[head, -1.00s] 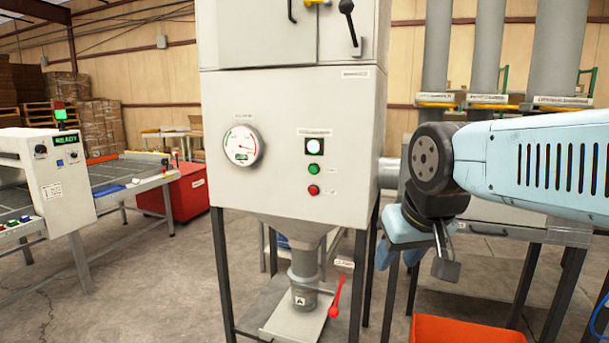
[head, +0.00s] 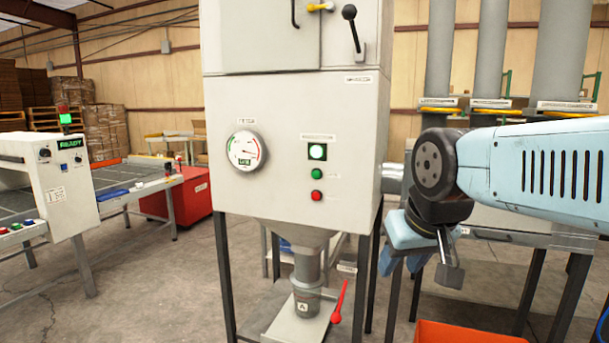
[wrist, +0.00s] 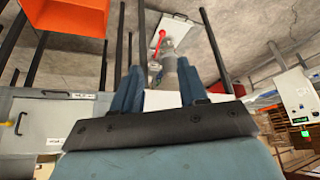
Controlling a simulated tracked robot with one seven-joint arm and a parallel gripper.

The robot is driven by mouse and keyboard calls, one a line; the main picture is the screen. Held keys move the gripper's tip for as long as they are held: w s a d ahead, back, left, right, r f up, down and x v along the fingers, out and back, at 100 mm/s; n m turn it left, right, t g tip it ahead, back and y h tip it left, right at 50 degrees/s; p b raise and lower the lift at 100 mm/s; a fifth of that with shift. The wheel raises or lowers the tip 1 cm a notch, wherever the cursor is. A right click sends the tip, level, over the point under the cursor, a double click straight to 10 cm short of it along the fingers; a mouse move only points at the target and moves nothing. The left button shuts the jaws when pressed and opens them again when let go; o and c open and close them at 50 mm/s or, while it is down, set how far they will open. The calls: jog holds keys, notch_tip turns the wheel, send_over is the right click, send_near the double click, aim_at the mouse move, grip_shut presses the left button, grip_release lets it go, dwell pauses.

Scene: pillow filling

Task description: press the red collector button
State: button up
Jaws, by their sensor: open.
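The red collector button (head: 316,196) is on the front panel of the white collector cabinet (head: 270,190). It sits below a green button (head: 317,174) and a lit white-green lamp (head: 317,151). My gripper (head: 420,268) is to the right of the cabinet and lower than the button, apart from the panel. In the wrist view its two blue fingers (wrist: 160,92) stand apart with nothing between them. The red button cannot be made out in the wrist view.
A round gauge (head: 245,150) is left of the buttons. A red-handled lever (head: 340,300) is by the outlet below the cabinet. An orange bin (head: 465,332) stands low at right. A machine with a READY display (head: 71,143) is at left. Grey ducts rise at back right.

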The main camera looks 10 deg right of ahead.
grip_shut()
dwell(1.5)
